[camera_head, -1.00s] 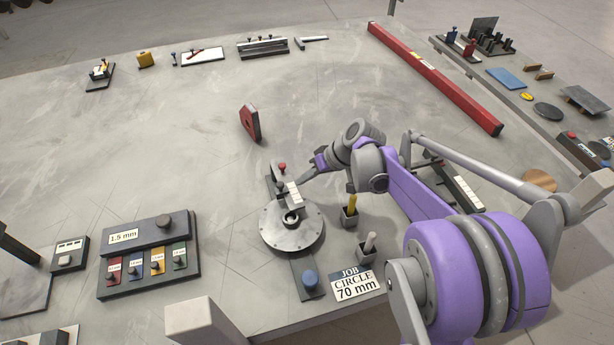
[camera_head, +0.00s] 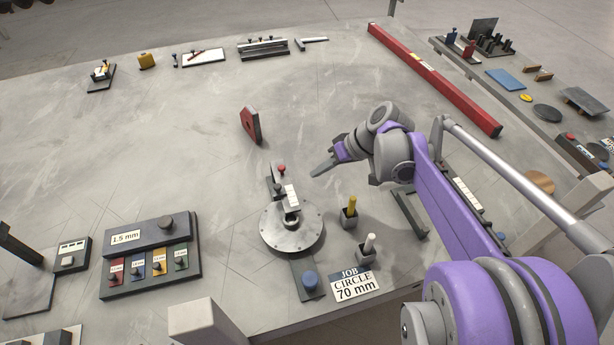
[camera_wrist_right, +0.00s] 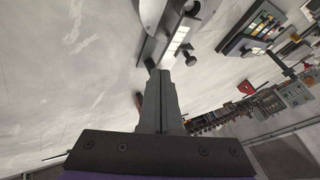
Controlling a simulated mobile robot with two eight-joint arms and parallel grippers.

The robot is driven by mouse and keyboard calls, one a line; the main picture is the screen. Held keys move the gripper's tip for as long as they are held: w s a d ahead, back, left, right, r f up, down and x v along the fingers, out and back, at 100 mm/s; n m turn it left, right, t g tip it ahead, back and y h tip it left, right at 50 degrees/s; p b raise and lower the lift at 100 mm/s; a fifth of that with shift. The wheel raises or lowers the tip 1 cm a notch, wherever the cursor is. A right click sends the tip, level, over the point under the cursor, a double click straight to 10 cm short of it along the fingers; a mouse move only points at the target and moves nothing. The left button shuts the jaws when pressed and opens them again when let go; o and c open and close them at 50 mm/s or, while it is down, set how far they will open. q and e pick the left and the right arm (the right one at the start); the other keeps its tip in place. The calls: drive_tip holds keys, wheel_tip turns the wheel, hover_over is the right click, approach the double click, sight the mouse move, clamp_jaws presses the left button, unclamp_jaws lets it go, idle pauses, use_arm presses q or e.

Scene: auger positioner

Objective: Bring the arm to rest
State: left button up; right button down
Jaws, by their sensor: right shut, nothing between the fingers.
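My right arm is grey and purple and reaches in from the right in the head view. Its gripper (camera_head: 323,171) is shut and empty, held above the table to the upper right of the auger positioner (camera_head: 292,230). The positioner has a round grey plate, a red knob and a blue knob. In the right wrist view the shut fingers (camera_wrist_right: 162,75) point away over the table, with part of the positioner (camera_wrist_right: 178,38) beyond them. My left gripper is not in view.
A job card reading 70 mm (camera_head: 356,286) lies by the positioner. Two small holders (camera_head: 348,218) (camera_head: 366,254) stand right of it. A red magnet-like block (camera_head: 250,125) stands behind. A panel with coloured tags (camera_head: 150,258) lies left. The middle-left table is clear.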

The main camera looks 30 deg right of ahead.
drive_tip(key=s+a+h+p, duration=0.1)
drive_tip(key=s+a, duration=0.3)
drive_tip(key=s, duration=0.1)
drive_tip(key=s+a+f+h+p, duration=0.1)
drive_tip(key=s+a+h+p, duration=0.1)
drive_tip(key=s+a, duration=0.2)
drive_tip(key=s+a+f+h+p, duration=0.1)
drive_tip(key=s+a+h+p, duration=0.1)
drive_tip(key=s+a, duration=0.2)
drive_tip(key=shift+s+a, duration=0.2)
drive_tip(key=shift+s, duration=0.75)
drive_tip(key=shift+s+a, duration=0.2)
drive_tip(key=shift+s, duration=0.75)
